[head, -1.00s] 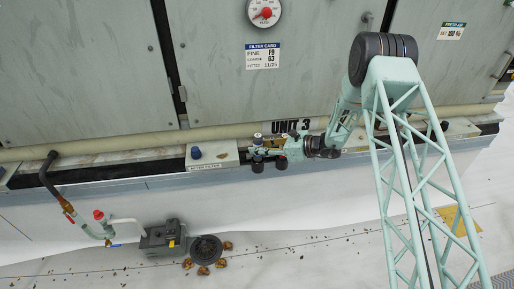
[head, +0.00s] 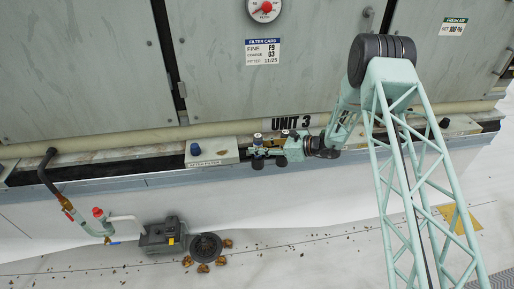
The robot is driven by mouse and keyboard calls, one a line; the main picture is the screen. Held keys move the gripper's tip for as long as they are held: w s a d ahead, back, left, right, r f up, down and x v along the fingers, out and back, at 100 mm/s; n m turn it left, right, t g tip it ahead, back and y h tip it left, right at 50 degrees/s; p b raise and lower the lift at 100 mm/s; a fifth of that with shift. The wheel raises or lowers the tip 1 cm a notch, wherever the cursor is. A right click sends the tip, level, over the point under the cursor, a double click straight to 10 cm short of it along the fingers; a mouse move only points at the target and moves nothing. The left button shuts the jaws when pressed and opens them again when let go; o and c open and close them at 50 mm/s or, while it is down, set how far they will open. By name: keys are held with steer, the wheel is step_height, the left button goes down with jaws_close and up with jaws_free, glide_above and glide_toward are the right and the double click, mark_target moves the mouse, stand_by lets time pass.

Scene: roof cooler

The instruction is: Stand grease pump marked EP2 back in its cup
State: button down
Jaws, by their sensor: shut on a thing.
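My gripper (head: 262,152) is in the head view, in front of the ledge below the UNIT 3 label, at the end of my pale green arm. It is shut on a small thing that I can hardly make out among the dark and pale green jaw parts. No EP2 mark is readable, so I cannot tell from its marking which pump this is. I cannot make out the cup. A blue-capped part (head: 195,149) stands on a pale block (head: 222,154) left of the gripper, apart from it. The label on that block is too small to read surely.
Behind the ledge rise the unit's grey panels with a filter card (head: 262,52) and a red-centred gauge (head: 264,10). At lower left are a pipe with a red valve (head: 98,213), a grey box (head: 160,237) and a round drain (head: 205,246) with brown leaves.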

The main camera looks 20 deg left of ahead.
stand_by(0.3)
steer(key=c, duration=2.2)
jaws_free()
steer(key=v, duration=1.2)
steer(key=shift+w+r, duration=0.1)
steer(key=shift+w, duration=0.05)
steer(key=shift+r, duration=0.1)
